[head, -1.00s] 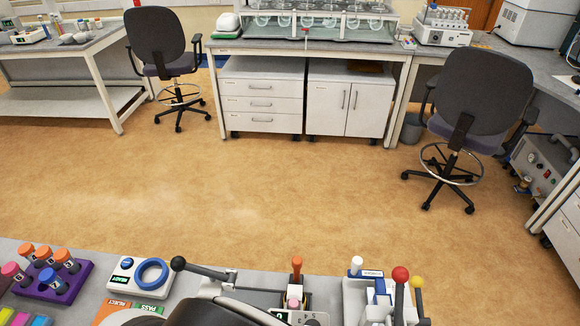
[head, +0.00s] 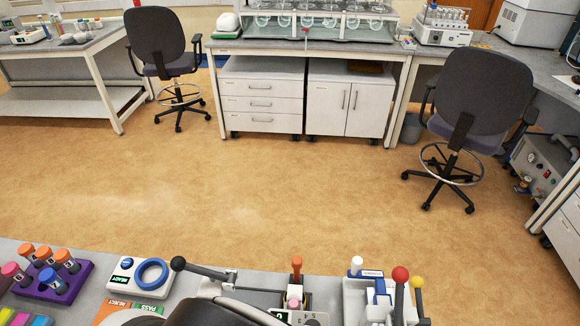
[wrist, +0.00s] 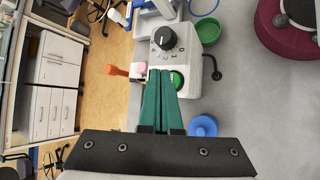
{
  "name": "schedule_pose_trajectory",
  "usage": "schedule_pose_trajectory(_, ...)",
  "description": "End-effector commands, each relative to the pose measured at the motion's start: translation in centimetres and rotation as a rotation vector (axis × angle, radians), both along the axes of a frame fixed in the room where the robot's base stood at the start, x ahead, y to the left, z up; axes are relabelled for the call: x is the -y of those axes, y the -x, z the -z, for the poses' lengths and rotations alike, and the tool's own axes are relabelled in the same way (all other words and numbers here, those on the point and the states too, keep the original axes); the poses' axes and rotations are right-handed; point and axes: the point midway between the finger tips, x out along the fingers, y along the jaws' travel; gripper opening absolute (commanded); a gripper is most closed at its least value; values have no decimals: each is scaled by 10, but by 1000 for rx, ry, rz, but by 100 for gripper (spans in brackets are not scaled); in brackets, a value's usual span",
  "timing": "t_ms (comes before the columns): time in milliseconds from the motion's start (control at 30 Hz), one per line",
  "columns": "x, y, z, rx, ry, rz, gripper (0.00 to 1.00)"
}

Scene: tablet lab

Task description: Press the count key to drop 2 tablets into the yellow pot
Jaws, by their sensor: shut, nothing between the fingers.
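A pale counter unit (wrist: 190,60) with a black dial (wrist: 165,38) shows in the wrist view. A round green key (wrist: 177,80) is on its face, beside the fingertips. My gripper (wrist: 161,73) has green fingers closed together with nothing between them. The fingertips overlap the unit in the picture, just left of the green key; I cannot tell whether they touch it. In the head view only part of the unit's dial (head: 312,319) shows at the bottom edge, partly cut off. I see no yellow pot and no tablets in either view.
An orange-topped lever (wrist: 117,71) and a pink knob (wrist: 140,68) are left of the key. A green pot (wrist: 208,32) and a blue round piece (wrist: 203,126) stand on the grey bench. A purple tube rack (head: 57,280) and red-knobbed lever (head: 400,275) flank the area.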

Motion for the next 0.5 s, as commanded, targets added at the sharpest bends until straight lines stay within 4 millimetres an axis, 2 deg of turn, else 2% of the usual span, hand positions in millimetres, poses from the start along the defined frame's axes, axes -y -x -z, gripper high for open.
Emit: schedule_pose_trajectory(500, 0, 0, 9, 0, 0, 0, 0)
